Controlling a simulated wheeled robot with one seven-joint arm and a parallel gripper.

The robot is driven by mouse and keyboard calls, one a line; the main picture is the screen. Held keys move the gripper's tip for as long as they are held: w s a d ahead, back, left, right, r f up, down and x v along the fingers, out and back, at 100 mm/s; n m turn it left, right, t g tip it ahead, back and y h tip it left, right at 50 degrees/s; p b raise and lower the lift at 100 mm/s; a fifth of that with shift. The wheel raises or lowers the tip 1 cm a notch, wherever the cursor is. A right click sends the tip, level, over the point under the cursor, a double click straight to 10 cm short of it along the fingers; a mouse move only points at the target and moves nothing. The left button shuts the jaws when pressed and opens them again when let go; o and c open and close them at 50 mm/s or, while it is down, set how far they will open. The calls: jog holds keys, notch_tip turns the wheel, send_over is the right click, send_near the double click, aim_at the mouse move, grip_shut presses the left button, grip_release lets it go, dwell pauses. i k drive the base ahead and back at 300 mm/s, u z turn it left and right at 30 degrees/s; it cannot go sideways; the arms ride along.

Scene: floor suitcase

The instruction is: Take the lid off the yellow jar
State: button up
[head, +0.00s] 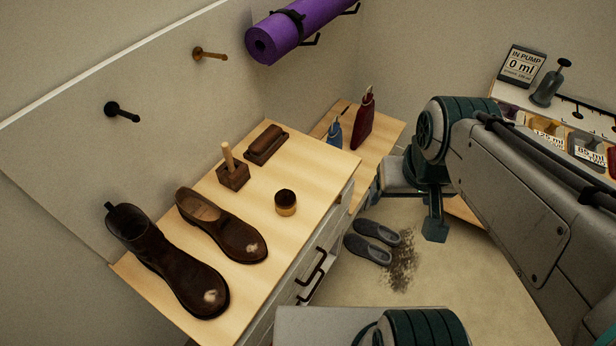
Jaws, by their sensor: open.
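A small round yellow-tan jar (285,209) stands upright on the wooden top of the cabinet, near its right edge. Its dark brown lid (285,196) sits on top of it. My gripper (406,212) is to the right of the jar, beyond the cabinet's edge and over the floor area. Its fingers are apart with nothing seen between them, and it is clear of the jar. My arm hides part of the gripper.
A brown boot (165,260), a brown shoe (222,227), a wooden block with a peg (232,171) and a brush (266,145) share the cabinet top (318,175). Red (364,122) and blue (334,130) bottles stand behind. Grey slippers (370,247) lie on the floor.

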aim_at(285, 199)
jog(key=u, duration=2.4)
jog(key=k, duration=0.95)
jog(key=z, duration=1)
jog(key=i, duration=1)
